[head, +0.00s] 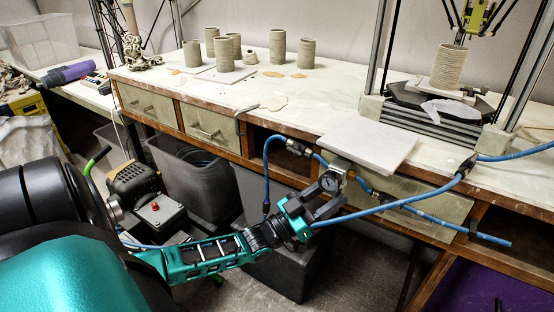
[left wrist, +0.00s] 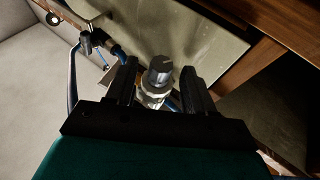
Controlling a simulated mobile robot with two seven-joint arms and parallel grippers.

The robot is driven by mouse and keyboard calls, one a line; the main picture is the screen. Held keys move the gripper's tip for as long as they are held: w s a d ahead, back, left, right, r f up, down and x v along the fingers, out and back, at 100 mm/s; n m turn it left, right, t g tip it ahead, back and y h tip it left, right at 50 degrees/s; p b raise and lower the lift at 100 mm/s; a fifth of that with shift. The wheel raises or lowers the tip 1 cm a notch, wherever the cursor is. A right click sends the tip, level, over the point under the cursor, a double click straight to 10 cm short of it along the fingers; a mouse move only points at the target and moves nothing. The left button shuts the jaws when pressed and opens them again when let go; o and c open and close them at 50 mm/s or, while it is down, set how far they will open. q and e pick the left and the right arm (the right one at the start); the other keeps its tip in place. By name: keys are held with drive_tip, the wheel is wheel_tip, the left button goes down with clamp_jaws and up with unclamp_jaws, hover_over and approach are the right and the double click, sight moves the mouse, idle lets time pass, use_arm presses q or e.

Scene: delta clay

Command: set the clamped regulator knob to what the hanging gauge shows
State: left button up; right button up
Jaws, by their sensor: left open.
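The regulator knob (left wrist: 160,70) is a grey cylinder with a pale mark on its top, on a metallic body. In the left wrist view it stands between the two dark fingers of my left gripper (left wrist: 160,63), which is open with gaps on both sides. In the head view my left gripper (head: 318,205) is just in front of the bench edge and hides the knob. The gauge (head: 331,181) is a small round dial beside the fingers, below a metal bracket; its reading is too small to tell. My right gripper is in neither view.
Blue hoses (head: 402,205) run along the bench front near my gripper. A pale board (head: 367,143) lies at the bench edge above. Clay cylinders (head: 307,54) stand farther back. Drawers (head: 207,127) and a dark bin (head: 196,185) are below the worktop.

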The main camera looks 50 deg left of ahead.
use_arm(q)
drive_tip(key=s+a+f+m+g+h+b, duration=0.2)
drive_tip(key=s+a+f+h, duration=0.2)
drive_tip(key=s, duration=0.5)
drive_tip(key=shift+s+a+f+m+h+b, duration=0.15)
drive_tip(key=shift+a+f+m+h+b, duration=0.3)
drive_tip(key=shift+a, duration=0.75)
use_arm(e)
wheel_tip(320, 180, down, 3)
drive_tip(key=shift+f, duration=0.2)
use_arm(q)
drive_tip(key=shift+r+g, duration=0.1)
drive_tip(key=shift+g, duration=0.2)
